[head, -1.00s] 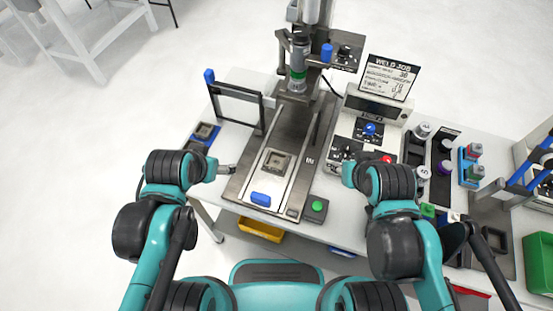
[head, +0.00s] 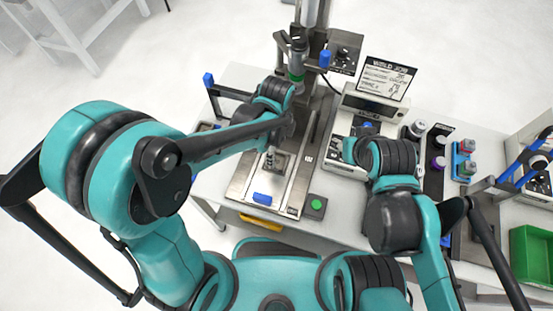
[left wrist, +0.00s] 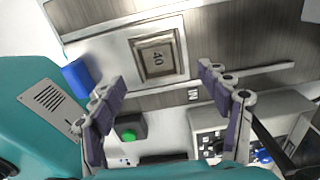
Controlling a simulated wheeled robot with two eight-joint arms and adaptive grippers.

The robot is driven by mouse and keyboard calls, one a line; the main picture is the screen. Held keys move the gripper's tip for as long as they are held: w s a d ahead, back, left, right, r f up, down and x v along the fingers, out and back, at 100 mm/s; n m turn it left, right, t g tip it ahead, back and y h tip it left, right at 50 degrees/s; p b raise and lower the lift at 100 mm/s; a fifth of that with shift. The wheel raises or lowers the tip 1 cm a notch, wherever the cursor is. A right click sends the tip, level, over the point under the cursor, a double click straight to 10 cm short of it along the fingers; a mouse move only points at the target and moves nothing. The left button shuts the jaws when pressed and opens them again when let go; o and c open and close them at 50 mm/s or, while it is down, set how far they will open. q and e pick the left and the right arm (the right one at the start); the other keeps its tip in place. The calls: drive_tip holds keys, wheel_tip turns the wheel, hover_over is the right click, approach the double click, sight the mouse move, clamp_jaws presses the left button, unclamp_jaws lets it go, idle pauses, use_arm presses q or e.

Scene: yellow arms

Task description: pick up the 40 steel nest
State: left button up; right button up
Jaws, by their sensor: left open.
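The steel nest marked 40 (left wrist: 157,58) is a square plate with a recessed centre, lying flat on the fixture's metal bed. In the head view the nest (head: 282,162) is partly covered by my left gripper (head: 270,157), which is above it. In the left wrist view my left gripper (left wrist: 160,82) is open, its two fingers apart on either side of the nest and holding nothing. My right gripper (head: 344,152) is near the control box; its fingers are too small to read.
A blue block (head: 263,198) sits at the bed's front end, and a green button (head: 316,205) stands beside it. The press column (head: 297,62) rises behind. A control box with a weld job sign (head: 388,80) and knobs stand right. A green bin (head: 532,250) is far right.

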sight(277, 161)
use_arm(q)
drive_tip(key=f+b, duration=0.1)
drive_tip(key=f, duration=0.4)
drive_tip(key=shift+s+f+b, duration=0.2)
drive_tip(key=shift+f+b, duration=0.15)
drive_tip(key=shift+f, duration=0.05)
drive_tip(key=c, duration=1.6)
